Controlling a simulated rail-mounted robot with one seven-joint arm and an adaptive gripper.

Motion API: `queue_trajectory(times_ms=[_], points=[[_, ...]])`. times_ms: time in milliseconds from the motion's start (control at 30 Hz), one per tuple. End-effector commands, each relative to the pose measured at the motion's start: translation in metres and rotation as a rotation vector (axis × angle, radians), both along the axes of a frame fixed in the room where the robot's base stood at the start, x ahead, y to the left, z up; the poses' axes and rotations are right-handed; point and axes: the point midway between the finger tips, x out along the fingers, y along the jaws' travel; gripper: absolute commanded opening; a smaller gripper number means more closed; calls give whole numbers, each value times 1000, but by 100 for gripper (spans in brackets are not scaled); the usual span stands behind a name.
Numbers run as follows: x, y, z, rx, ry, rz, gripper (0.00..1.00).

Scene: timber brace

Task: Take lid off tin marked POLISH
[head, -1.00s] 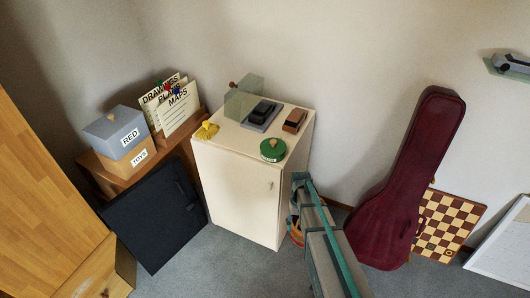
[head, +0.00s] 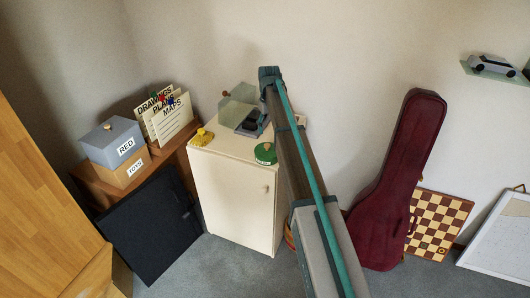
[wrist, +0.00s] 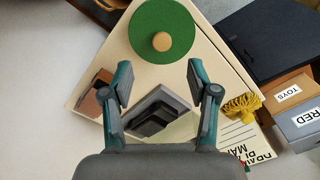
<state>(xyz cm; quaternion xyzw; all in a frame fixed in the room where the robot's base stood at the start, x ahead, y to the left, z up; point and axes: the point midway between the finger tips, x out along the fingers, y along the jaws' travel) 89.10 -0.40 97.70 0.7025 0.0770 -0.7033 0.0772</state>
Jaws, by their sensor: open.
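A round green tin (head: 265,153) stands on the top of the cream cabinet (head: 236,151), near its front right corner. A white label shows on its side, but I cannot read it. In the wrist view its green lid (wrist: 178,19) is seen from above, with a round wooden knob (wrist: 162,41) at its middle. The lid is on the tin. My gripper (wrist: 160,74) is open and empty. Its fingers point towards the lid, with the knob just beyond and between the fingertips. I see no contact.
Beside the tin are a dark stepped object on a grey base (wrist: 155,113), a brown block (wrist: 97,92) and a yellow object (wrist: 241,105). A translucent box (head: 237,103) stands at the back. Boxes (head: 113,142) and upright cards (head: 166,118) are left of the cabinet.

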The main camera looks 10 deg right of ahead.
Motion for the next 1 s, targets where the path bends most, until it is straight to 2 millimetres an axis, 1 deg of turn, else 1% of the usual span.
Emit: queue_trajectory(times_ms=[67,167,400,500,667,767,1000], points=[[3,0,2,0,-1,2,59],[2,0,-5,0,0,3,59],[2,0,-39,0,0,2,59],[2,0,-48,0,-1,2,59],[2,1,-55,0,-1,2,59],[1,2,-63,0,0,2,59],[2,3,-93,0,0,1,59]])
